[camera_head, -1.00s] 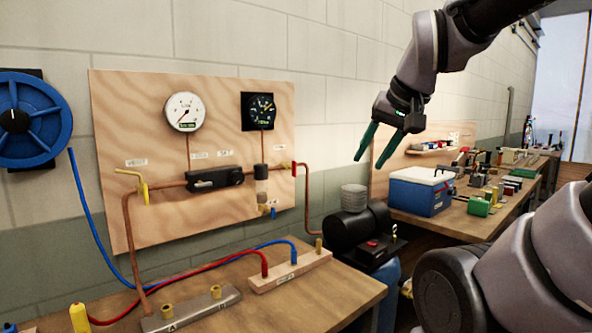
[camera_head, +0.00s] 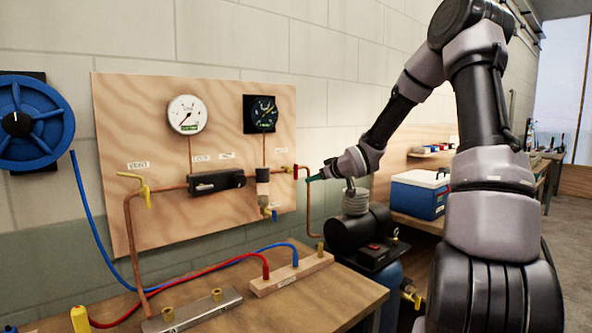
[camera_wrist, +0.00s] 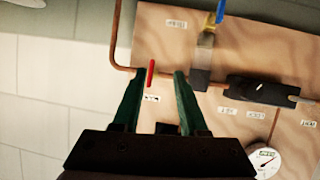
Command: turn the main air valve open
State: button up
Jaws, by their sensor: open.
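A small red valve lever (camera_head: 295,171) sits on the copper pipe at the right edge of the plywood board. It also shows in the wrist view (camera_wrist: 151,73), lying between the two green fingertips in the picture, nearer the left one. My gripper (camera_head: 316,178) is open and empty, just right of the red lever, pointing toward the board. In the wrist view my gripper (camera_wrist: 160,72) shows both fingers apart; I cannot tell how far the lever is in depth. A yellow lever valve (camera_head: 144,192) is at the board's left.
The plywood board (camera_head: 115,110) carries two gauges, a black regulator block (camera_head: 217,181) and a filter (camera_head: 263,188). Copper pipe (camera_head: 308,215) runs down beside the board. A black compressor (camera_head: 350,230) stands below my gripper. A workbench (camera_head: 340,290) is in front.

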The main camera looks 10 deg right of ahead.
aim_at(296, 168)
jog(key=w+a+t+y, duration=0.1)
jog(key=w, duration=0.3)
jog(key=w+a+t+y, duration=0.1)
jog(key=w+a, duration=0.1)
jog(key=w, duration=0.3)
jog(key=w+a+r+t+y, duration=0.1)
jog(key=w, duration=0.4)
jog(key=shift+a+y, duration=0.3)
jog(key=shift+y, duration=0.1)
grip_shut()
